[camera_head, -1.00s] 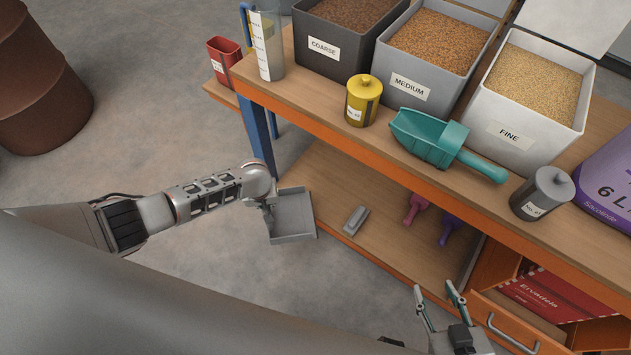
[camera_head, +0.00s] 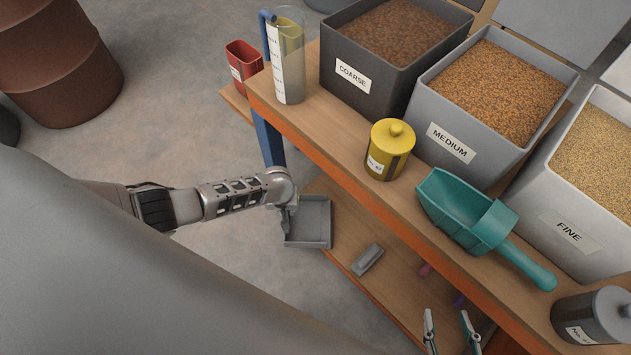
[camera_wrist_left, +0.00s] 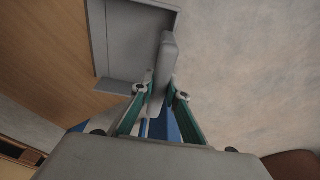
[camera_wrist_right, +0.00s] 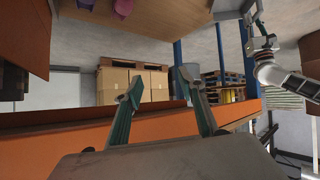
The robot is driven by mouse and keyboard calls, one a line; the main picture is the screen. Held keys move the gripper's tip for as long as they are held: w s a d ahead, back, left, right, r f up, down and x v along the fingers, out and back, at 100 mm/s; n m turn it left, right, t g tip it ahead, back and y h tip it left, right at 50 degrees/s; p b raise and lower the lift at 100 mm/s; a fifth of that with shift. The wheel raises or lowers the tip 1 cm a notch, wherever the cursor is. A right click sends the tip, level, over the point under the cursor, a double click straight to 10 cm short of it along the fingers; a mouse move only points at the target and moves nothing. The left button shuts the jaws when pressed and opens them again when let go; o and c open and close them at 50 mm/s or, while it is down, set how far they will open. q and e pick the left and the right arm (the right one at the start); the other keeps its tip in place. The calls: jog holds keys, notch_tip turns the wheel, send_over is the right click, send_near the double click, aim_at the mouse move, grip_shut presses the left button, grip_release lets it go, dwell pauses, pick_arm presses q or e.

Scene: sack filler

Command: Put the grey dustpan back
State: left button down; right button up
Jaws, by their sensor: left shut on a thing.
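The grey dustpan (camera_head: 309,226) is at the left end of the lower shelf (camera_head: 345,208), partly over that shelf in the head view. My left gripper (camera_head: 287,216) is shut on its handle; the left wrist view shows the green-sided fingers (camera_wrist_left: 158,88) on either side of the handle, with the dustpan's tray (camera_wrist_left: 130,45) beyond. I cannot tell whether the tray touches the shelf. My right gripper (camera_head: 452,330) is open and empty in front of the bench, and it also shows in the right wrist view (camera_wrist_right: 163,95).
A grey block-shaped object (camera_head: 367,259) lies on the lower shelf, right of the dustpan. The worktop above holds a teal scoop (camera_head: 468,212), a yellow canister (camera_head: 390,150), a clear jug (camera_head: 288,65) and grain bins. Bare floor lies left of the bench.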

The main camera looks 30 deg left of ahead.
pick_arm(q)
jog(key=b, duration=0.4)
send_over(309, 206)
jog(key=s, duration=0.1)
jog(key=f+b, duration=0.2)
jog(key=w+f+b, duration=0.1)
jog(key=f, duration=0.1)
jog(key=shift+b, duration=0.4)
jog(key=shift+w, duration=0.1)
jog(key=shift+w+r, duration=0.25)
jog(key=shift+r, duration=0.1)
jog(key=shift+f, duration=0.25)
jog(key=c, duration=2)
grip_release()
pick_arm(e)
jog(key=w+a+r+m+t+y, duration=0.1)
jog(key=a+m, duration=0.3)
jog(key=a, duration=0.4)
jog(key=shift+a+r+y, duration=0.2)
jog(key=shift+r+y, duration=0.45)
jog(key=shift+y, duration=0.05)
